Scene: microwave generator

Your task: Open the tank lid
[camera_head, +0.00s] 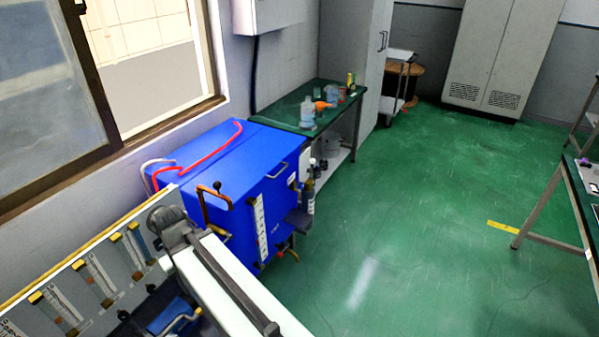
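A large blue box-shaped tank (235,160) stands against the left wall below the window. Its flat blue top looks closed, with a red hose (205,157) lying across it. A small metal handle (278,171) sits near the top of its right part. A pale gauge strip (260,226) and brass-coloured pipes (212,208) are on its front. I cannot make out a clear seam between lid and tank. My gripper does not show in this view.
A panel with several flow meters (88,280) fills the lower left. A green-topped bench (275,112) with bottles stands behind. The green floor (400,220) at centre right is clear.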

